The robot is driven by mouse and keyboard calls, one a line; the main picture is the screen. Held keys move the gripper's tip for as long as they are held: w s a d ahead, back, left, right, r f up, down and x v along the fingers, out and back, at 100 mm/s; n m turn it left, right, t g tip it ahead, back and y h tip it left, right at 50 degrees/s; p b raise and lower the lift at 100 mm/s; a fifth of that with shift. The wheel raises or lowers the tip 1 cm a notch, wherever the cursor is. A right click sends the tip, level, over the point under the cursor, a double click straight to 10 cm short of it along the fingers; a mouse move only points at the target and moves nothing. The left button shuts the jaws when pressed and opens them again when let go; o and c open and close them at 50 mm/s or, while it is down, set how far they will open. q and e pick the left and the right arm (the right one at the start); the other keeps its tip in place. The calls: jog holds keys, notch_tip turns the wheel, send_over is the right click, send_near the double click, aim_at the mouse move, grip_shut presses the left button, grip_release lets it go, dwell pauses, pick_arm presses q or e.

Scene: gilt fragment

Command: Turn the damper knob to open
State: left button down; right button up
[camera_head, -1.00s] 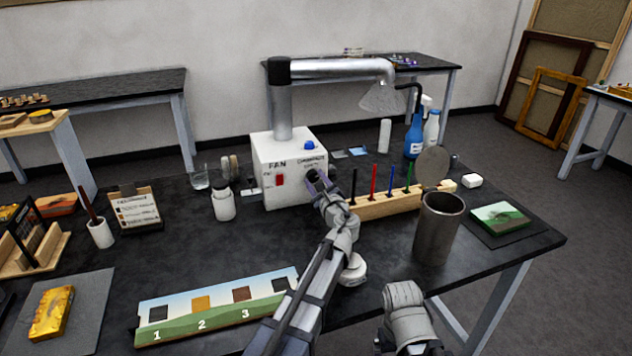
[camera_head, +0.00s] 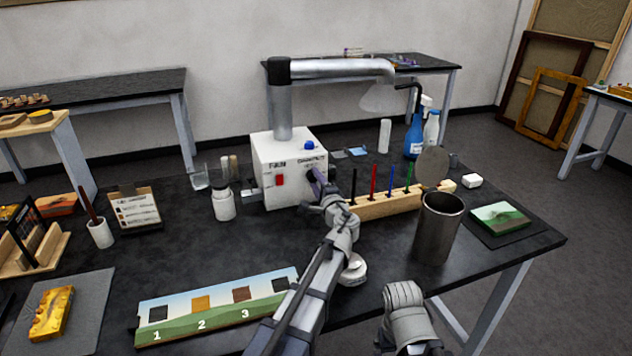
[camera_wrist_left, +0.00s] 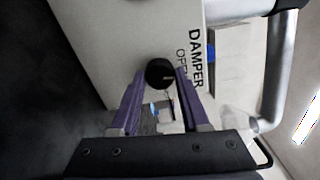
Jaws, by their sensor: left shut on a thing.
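The white fan box (camera_head: 287,165) stands on the black table with a red switch (camera_head: 280,180) and a blue button or lamp (camera_head: 309,145). In the left wrist view its face shows the words DAMPER and OPEN beside the round black damper knob (camera_wrist_left: 159,73). A small pale mark shows on the knob. My left gripper (camera_head: 314,178) is at the right of the box front and mostly hides the knob in the head view. In the left wrist view its purple fingers (camera_wrist_left: 161,78) are shut on the knob, one on each side.
A wooden rack of coloured rods (camera_head: 376,206) stands just right of my left gripper. A metal cup (camera_head: 438,228) is farther right, and a white jar (camera_head: 223,204) stands left of the box. A numbered board (camera_head: 217,306) lies at the front.

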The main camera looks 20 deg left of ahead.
pick_arm(q)
jog(key=shift+n, duration=0.7)
jog(key=shift+c, duration=1.9)
grip_release()
jog(key=v, duration=0.8)
jog(key=shift+w, duration=0.1)
